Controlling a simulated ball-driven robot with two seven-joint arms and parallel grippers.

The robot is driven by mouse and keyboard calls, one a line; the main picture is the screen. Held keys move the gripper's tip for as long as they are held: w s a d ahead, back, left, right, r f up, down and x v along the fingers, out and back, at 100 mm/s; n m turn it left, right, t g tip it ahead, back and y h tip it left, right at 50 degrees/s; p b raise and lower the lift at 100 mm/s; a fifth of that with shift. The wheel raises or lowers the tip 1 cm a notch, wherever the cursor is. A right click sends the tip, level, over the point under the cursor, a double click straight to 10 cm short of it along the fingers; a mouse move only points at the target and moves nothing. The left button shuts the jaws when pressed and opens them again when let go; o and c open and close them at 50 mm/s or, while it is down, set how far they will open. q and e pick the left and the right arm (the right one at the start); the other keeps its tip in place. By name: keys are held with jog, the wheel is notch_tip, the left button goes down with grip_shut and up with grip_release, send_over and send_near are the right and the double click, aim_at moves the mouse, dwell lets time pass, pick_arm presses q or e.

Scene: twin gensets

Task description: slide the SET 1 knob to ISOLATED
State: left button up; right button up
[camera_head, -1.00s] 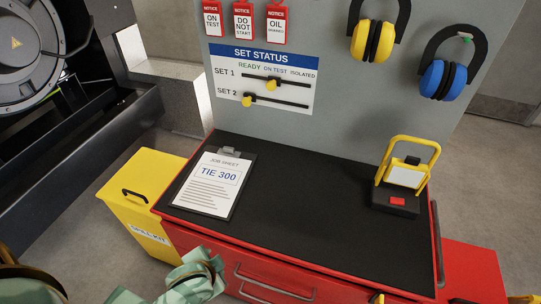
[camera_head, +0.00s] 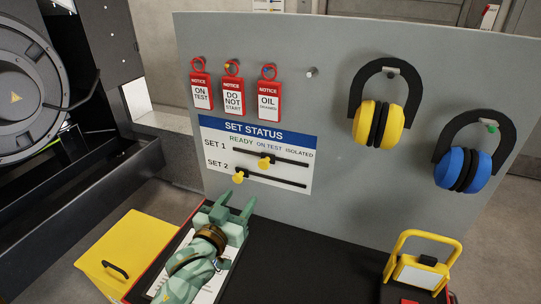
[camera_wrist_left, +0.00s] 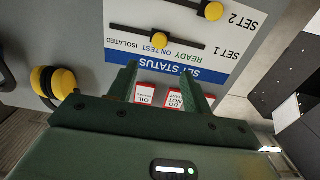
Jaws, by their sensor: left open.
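The SET STATUS board (camera_head: 257,150) is fixed to the grey panel. The yellow SET 1 knob (camera_head: 265,162) sits on its dark rail below the ON TEST label, with ISOLATED further right. It also shows in the upside-down left wrist view (camera_wrist_left: 159,41), where ISOLATED is to its left. The yellow SET 2 knob (camera_head: 238,177) is at the left end of the lower rail, under READY. My green left gripper (camera_head: 238,198) is open and empty, below the board and apart from both knobs. Its fingers (camera_wrist_left: 160,82) show in the wrist view. My right gripper is out of view.
Red notice tags (camera_head: 233,95) hang above the board. Yellow ear defenders (camera_head: 379,122) and blue ones (camera_head: 463,168) hang to the right. A work lamp (camera_head: 420,265) stands on the black bench top (camera_head: 310,268). My left arm partly covers the job sheet. A yellow bin (camera_head: 125,255) stands at left.

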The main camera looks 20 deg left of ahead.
pick_arm(q)
send_near(263, 165)
jog(key=w, duration=0.3)
jog(key=w+b, duration=0.1)
jog(key=w, duration=0.5)
jog(key=shift+w+a+f, duration=0.15)
jog(key=shift+a+f, duration=0.05)
jog(key=shift+a, duration=0.15)
jog(key=shift+w+b, duration=0.35)
jog(key=shift+w, duration=0.4)
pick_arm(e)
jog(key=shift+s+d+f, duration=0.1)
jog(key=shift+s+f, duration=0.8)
